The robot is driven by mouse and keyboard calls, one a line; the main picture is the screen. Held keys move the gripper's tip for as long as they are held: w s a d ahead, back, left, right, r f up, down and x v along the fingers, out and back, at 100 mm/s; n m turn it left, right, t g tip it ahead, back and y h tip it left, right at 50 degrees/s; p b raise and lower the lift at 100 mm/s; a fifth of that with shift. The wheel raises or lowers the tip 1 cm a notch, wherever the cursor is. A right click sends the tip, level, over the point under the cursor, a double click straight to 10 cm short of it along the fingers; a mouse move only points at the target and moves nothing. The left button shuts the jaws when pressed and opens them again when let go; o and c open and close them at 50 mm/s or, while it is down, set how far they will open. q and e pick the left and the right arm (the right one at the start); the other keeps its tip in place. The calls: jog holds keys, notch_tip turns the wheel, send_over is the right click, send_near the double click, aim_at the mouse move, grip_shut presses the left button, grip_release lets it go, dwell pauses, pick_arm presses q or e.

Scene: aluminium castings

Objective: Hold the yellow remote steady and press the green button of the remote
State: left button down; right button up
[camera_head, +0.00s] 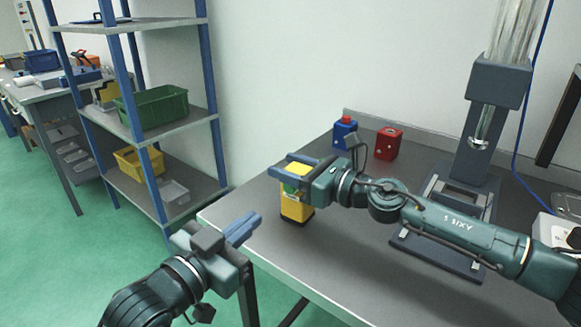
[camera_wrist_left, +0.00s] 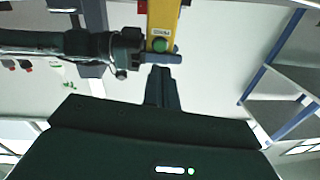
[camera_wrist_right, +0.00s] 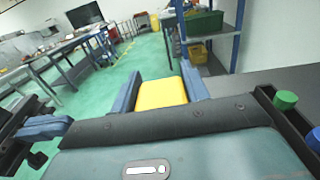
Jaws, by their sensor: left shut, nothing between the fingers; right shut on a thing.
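The yellow remote (camera_head: 297,208) is upright at the near left corner of the table. My right gripper (camera_head: 296,166) is shut on its upper part from above and holds it. The remote also shows between the right fingers in the right wrist view (camera_wrist_right: 160,93). Its round green button (camera_wrist_left: 160,45) faces my left gripper in the left wrist view, just beside a right finger. My left gripper (camera_head: 243,230) is shut and empty, beyond the table edge, left of and lower than the remote. Its fingertips (camera_wrist_left: 161,74) point toward the button, apart from it.
A blue box with a red button (camera_head: 344,134) and a red box (camera_head: 388,144) stand at the table's back. A metal column stand (camera_head: 470,190) is to their right. A shelf (camera_head: 165,130) with green and yellow bins stands left. The table front (camera_head: 350,265) is clear.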

aim_at(289, 188)
dwell(0.8)
pick_arm(q)
notch_tip(289, 188, down, 4)
jog(key=w+m+y, duration=0.1)
jog(key=w+y, duration=0.1)
jog(key=y, duration=0.3)
jog(key=s+r+t+y, duration=0.1)
jog(key=y, duration=0.2)
jog(key=s+r+t+y, duration=0.1)
jog(key=t+y, duration=0.1)
jog(key=y, duration=0.1)
jog(key=s+r+t+y, duration=0.1)
jog(key=t+y, duration=0.1)
jog(key=shift+s+d+r+y, duration=0.2)
jog(key=shift+s+r+y, duration=0.05)
jog(key=shift+r+y, duration=0.15)
jog(key=shift+w+d, duration=0.1)
jog(key=shift+w, duration=0.05)
jog(key=shift+w+d, duration=0.75)
jog(key=shift+w, duration=0.45)
jog(key=shift+w+d, duration=0.75)
jog(key=shift+w, duration=0.5)
jog(key=shift+w+d, duration=0.75)
jog(key=shift+w, duration=0.45)
jog(key=shift+w+d, duration=0.25)
jog(key=shift+w, duration=0.1)
